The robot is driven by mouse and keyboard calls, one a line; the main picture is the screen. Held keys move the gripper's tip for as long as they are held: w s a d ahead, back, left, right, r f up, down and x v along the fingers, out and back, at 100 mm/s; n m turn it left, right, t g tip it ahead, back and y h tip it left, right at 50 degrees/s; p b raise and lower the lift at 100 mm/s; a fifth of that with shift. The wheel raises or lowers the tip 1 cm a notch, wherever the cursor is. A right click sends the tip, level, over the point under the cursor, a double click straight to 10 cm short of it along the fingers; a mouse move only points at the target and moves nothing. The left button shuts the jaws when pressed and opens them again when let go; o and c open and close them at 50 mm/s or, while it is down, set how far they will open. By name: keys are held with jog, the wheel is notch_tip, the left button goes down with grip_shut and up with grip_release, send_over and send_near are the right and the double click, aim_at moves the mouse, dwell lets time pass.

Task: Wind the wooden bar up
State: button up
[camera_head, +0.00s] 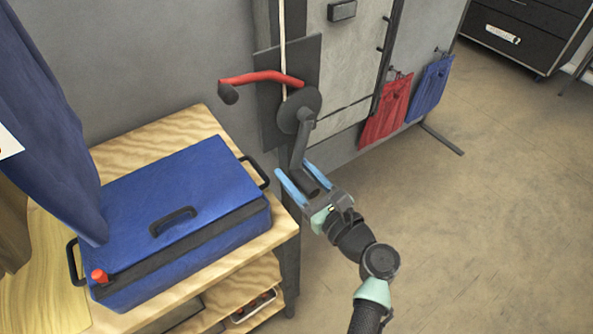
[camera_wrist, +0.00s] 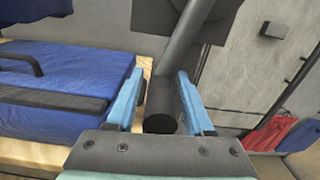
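A dark winch with a round drum (camera_head: 299,110) is mounted on a dark plate (camera_head: 270,120) on the grey wall. A pale rope (camera_head: 282,40) runs up from it out of view. A crank arm (camera_head: 301,148) hangs down from the drum and ends in a black cylindrical grip (camera_wrist: 160,108). A red lever (camera_head: 262,77) with a dark knob sticks out left above the drum. My gripper (camera_head: 294,169) is open, with its blue fingers on either side of the grip; gaps show beside it in the wrist view. I see no wooden bar.
A blue case (camera_head: 185,210) with black handles lies on a wooden table (camera_head: 185,125) left of my gripper. Blue cloth (camera_head: 45,130) hangs at far left. Red cloth (camera_head: 386,112) and blue cloth (camera_head: 431,88) hang right of the winch. The floor (camera_head: 480,220) at right is clear.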

grip_shut()
jog(key=shift+a, duration=0.1)
dwell(1.1)
